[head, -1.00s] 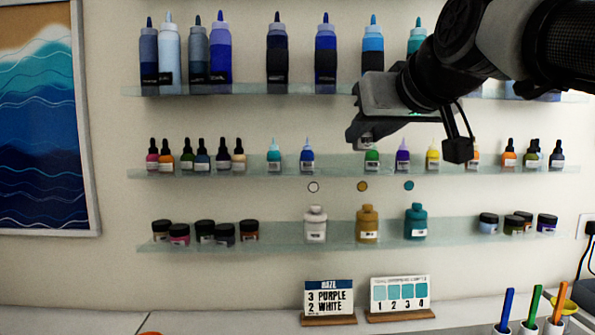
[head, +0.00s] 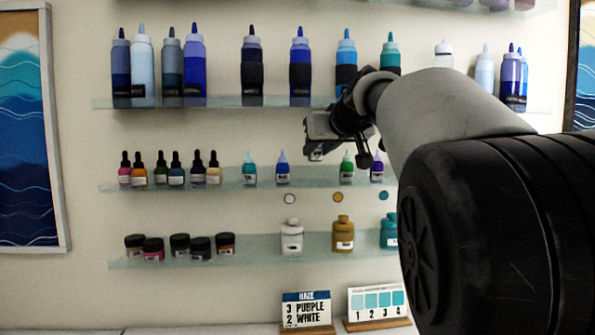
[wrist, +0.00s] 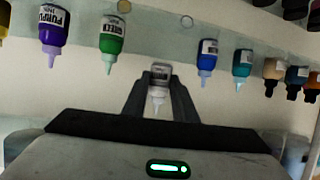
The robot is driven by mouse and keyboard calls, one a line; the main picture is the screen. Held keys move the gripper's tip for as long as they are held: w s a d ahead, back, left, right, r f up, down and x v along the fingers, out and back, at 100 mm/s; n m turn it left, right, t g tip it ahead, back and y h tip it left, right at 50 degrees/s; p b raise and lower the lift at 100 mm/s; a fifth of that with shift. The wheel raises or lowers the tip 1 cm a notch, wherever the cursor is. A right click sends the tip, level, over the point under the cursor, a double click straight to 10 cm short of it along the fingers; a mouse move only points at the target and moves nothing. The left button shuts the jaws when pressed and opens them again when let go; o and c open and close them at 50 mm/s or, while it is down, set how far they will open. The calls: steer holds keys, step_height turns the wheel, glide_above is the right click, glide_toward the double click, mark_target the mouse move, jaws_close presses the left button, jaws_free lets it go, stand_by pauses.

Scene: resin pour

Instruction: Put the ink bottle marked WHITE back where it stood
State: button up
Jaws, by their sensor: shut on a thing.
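The white ink bottle (wrist: 159,88) is between my gripper's fingers in the wrist view, its label facing the camera and the picture upside down. In the head view my gripper (head: 317,145) is shut on it, and only a pale bit of the bottle (head: 315,156) shows below the gripper. It appears higher than the bottles on the middle shelf (head: 318,176), in front of a gap between the blue bottle (head: 283,168) and the green bottle (head: 347,168). Its contact with the shelf is not visible.
A purple bottle (head: 377,170) stands right of the green one, and a teal bottle (head: 249,170) left of the blue one. Tall bottles stand on the upper shelf (head: 225,102) close to my gripper. The lower shelf (head: 265,245) holds jars and jugs. My arm hides the right side.

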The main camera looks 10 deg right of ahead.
step_height(320, 180, down, 5)
steer(key=shift+s+r+b, duration=0.1)
steer(key=shift+r+b, duration=0.05)
steer(key=shift+b, duration=0.65)
steer(key=shift+w, duration=0.25)
steer(key=shift+f, duration=0.2)
steer(key=shift+f, duration=0.15)
steer(key=o, duration=1)
